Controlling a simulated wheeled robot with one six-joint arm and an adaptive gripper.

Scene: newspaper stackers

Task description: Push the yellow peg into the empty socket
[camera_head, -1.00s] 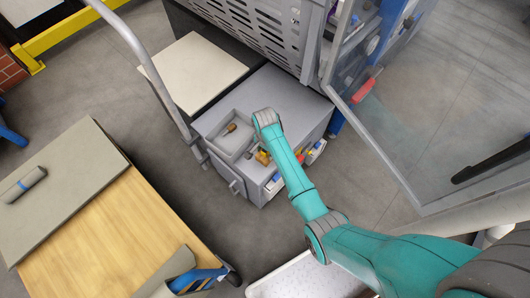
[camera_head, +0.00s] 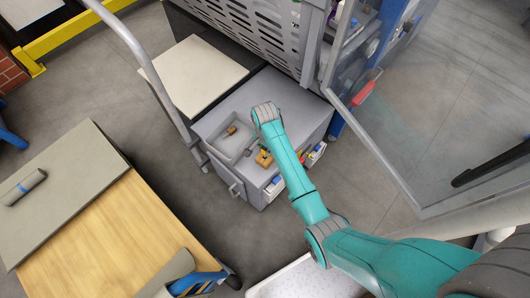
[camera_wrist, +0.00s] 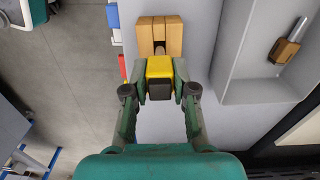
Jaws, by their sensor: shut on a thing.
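In the wrist view, my gripper (camera_wrist: 162,82) is shut on the yellow peg (camera_wrist: 160,67), which has a dark end facing the camera. Just beyond the peg is a wooden block (camera_wrist: 172,32) with a dark slot-like opening in its near side. The peg lies in line with this opening; I cannot tell whether it touches the block. In the head view, the wooden block (camera_head: 264,160) sits on the grey cabinet top (camera_head: 290,98), below my wrist. My fingers and the peg are too small there to make out clearly.
A shallow grey tray (camera_wrist: 267,88) lies to the right of the block in the wrist view, with a brown and metal peg-like piece (camera_wrist: 286,47) in it. A cart handle (camera_head: 150,70) rises left of the cabinet. An open glass door (camera_head: 410,130) stands at right.

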